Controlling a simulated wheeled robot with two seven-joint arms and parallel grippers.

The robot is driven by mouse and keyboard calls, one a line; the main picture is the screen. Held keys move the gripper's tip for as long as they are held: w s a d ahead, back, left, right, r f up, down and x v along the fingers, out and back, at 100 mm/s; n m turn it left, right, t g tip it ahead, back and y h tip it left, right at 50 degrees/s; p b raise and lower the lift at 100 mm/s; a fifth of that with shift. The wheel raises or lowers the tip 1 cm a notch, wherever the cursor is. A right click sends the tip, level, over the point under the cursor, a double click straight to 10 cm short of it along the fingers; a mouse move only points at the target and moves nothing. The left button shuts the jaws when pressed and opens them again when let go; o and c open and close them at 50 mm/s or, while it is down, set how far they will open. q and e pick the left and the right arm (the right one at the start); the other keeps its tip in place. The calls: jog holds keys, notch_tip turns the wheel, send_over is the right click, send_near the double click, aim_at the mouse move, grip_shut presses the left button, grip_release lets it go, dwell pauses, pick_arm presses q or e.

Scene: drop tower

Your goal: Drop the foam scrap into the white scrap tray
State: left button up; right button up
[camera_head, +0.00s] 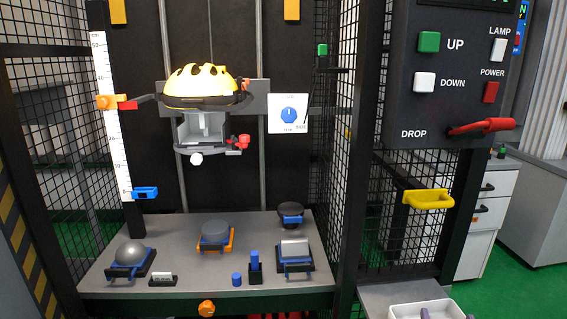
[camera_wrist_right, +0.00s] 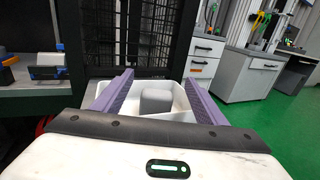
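The white scrap tray (camera_head: 450,307) stands on a grey ledge at the bottom right of the head view, cut off by the frame edge. It also shows in the right wrist view (camera_wrist_right: 180,98), beyond my gripper. A grey block (camera_wrist_right: 157,103), which looks like the foam scrap, shows inside the tray's outline, between my purple fingers with a gap on each side. My right gripper (camera_wrist_right: 159,80) is open; only a bit of purple finger (camera_head: 424,314) shows in the head view, over the tray. My left gripper is not in view.
A black mesh cage post (camera_head: 372,150) and mesh door with a yellow handle (camera_head: 428,198) rise behind the tray. The control panel (camera_head: 450,75) with a red drop lever (camera_head: 482,127) is above. The tower's base plate (camera_head: 190,275) holds several fixtures at left.

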jog(key=shift+s, duration=0.15)
jog(key=b+v, duration=0.2)
jog(key=v, duration=0.7)
jog(key=shift+s+a+f, duration=0.15)
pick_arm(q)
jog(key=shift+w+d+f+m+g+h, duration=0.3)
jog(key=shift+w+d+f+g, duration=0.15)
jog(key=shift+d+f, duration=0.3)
pick_arm(e)
jog(key=shift+s, duration=0.35)
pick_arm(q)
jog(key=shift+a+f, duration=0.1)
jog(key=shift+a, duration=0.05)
